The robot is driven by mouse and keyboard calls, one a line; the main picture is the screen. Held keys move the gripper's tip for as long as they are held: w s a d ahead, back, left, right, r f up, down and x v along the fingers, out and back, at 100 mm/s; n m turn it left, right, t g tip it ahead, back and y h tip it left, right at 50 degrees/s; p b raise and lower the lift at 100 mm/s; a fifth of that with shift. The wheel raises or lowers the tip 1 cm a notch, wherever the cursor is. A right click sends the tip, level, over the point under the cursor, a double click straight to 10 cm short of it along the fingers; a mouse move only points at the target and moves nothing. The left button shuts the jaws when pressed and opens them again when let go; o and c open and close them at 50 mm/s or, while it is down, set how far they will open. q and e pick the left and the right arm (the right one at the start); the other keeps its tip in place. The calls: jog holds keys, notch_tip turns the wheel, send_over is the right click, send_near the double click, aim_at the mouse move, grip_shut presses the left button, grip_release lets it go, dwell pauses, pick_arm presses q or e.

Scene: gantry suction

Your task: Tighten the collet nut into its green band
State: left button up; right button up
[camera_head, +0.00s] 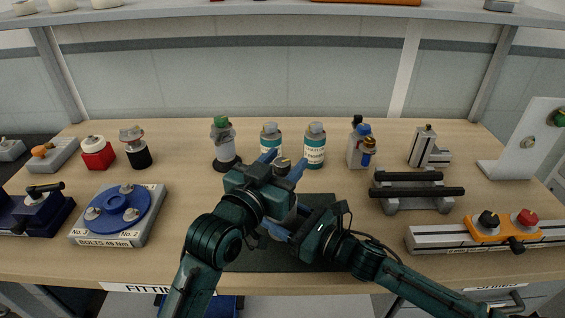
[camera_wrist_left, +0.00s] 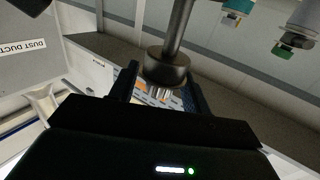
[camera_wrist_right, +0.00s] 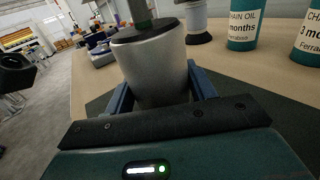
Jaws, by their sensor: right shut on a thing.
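My right gripper (camera_head: 287,222) is shut on a silver cylinder (camera_wrist_right: 158,68), whose sides lie between its blue fingers in the right wrist view. The cylinder has a dark top, and a dark greenish stem (camera_wrist_right: 140,12) rises from it. My left gripper (camera_head: 283,164) is above it, its blue fingers apart around a small grey piece with a yellowish top. In the left wrist view a dark round collar on a rod (camera_wrist_left: 166,68) stands between the spread fingers, with bright metal below it. I cannot make out which part is the collet nut, nor a green band for certain.
A dark mat (camera_head: 255,257) lies under the grippers. Two teal oil bottles (camera_head: 315,150) and a green-capped bottle (camera_head: 223,135) stand behind. A blue bolt plate (camera_head: 118,212) is at left; a black-barred stand (camera_head: 417,195) and a rail with orange block (camera_head: 487,233) are at right.

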pick_arm(q)
jog(key=c, duration=1)
jog(key=shift+o, duration=0.2)
jog(key=shift+m+g+h, duration=1)
jog(key=shift+m+h, duration=0.2)
jog(key=shift+h, duration=0.2)
jog(key=shift+s+d+m+g+h, duration=0.1)
jog(key=shift+m+g+h, duration=1.2)
jog(key=shift+g+h, duration=0.25)
jog(key=o, duration=1)
jog(key=v, duration=1.2)
jog(key=shift+r, duration=0.15)
jog(key=shift+c, duration=0.2)
